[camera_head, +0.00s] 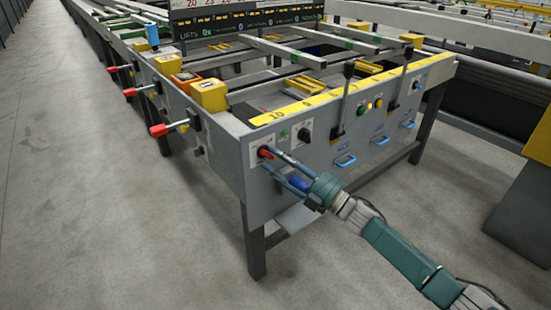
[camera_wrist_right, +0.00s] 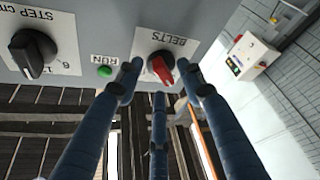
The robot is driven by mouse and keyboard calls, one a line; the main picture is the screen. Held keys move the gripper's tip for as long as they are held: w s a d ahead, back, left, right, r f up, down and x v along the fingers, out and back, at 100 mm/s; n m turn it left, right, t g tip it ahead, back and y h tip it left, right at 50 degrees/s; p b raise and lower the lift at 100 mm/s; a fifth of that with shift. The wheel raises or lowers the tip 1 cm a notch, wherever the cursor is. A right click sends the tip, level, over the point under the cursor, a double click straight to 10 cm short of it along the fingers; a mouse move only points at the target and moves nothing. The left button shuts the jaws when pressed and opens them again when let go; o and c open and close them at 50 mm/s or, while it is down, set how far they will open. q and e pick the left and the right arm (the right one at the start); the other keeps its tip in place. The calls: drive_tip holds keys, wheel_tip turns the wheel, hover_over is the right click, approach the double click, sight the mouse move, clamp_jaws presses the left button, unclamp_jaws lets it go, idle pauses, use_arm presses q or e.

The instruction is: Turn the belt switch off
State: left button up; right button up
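The belt switch is a red rotary knob (camera_head: 265,152) on a white plate at the left end of the grey front panel. In the right wrist view the red knob (camera_wrist_right: 162,68) sits below the label BELTS, its pointer tilted. My right gripper (camera_head: 274,163) reaches the panel from the lower right. In the wrist view its blue fingers (camera_wrist_right: 160,80) are spread, with one fingertip on each side of the knob and a third below. A gap shows between the fingers and the knob; I cannot tell whether any tip touches it. My left gripper is not in view.
A black step knob (camera_wrist_right: 33,55) and a green RUN lamp (camera_wrist_right: 104,71) are beside the switch. Black levers (camera_head: 343,100), lit buttons (camera_head: 372,104) and blue handles (camera_head: 345,161) lie farther right. Red-tipped levers (camera_head: 170,128) stick out on the left. The floor in front is clear.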

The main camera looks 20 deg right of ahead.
drive_tip(key=v, duration=1.1)
